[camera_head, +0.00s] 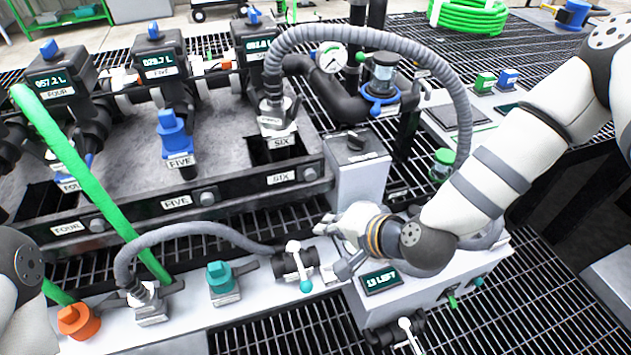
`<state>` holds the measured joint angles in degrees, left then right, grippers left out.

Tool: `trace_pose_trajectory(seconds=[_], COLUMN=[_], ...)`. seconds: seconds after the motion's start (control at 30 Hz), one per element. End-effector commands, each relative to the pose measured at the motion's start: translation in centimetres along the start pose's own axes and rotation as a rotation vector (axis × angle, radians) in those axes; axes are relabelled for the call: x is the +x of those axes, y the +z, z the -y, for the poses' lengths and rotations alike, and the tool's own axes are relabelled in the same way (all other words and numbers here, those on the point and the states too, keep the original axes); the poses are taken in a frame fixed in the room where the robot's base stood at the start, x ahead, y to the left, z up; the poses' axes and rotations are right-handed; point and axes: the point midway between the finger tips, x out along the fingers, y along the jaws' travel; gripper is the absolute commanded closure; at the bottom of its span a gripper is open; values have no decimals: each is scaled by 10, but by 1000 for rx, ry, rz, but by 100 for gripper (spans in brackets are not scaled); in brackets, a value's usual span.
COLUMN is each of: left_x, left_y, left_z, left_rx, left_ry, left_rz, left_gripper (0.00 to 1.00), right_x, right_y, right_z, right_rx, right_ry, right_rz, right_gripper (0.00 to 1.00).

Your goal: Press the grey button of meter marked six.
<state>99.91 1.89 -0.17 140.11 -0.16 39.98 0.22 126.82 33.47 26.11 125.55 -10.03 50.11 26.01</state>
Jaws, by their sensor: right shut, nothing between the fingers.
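The meter marked six (257,45) is the black unit at the top, right of meters five (160,70) and four (62,88). It has a lit display, a blue piece on top and a white label partly hidden by the grey hose. I cannot make out its grey button. My right gripper (330,228) is shut and empty. It is well below and to the right of meter six, above the white bench and in front of the grey box. My left gripper is out of view; only part of my left arm shows at the left edge.
A ribbed grey hose (440,75) arches from the dock marked SIX over to the right, behind my right arm. A grey box with a black knob (357,140), a pressure gauge (331,57) and a lit display box (381,281) stand near. A green pole (90,185) crosses at left.

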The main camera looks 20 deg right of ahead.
Motion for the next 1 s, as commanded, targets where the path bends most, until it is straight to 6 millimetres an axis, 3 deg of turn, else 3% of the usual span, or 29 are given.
trace_pose_trajectory(seconds=[0.4,1.0], left_x=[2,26], left_y=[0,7], left_z=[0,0], left_rx=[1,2], left_ry=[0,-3], left_rz=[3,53], left_gripper=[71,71], right_x=[3,56], right_y=[-4,-42], right_z=[4,42], right_rx=[3,2], right_ry=[-7,-5], right_rz=[-5,-3], right_gripper=[100,100])
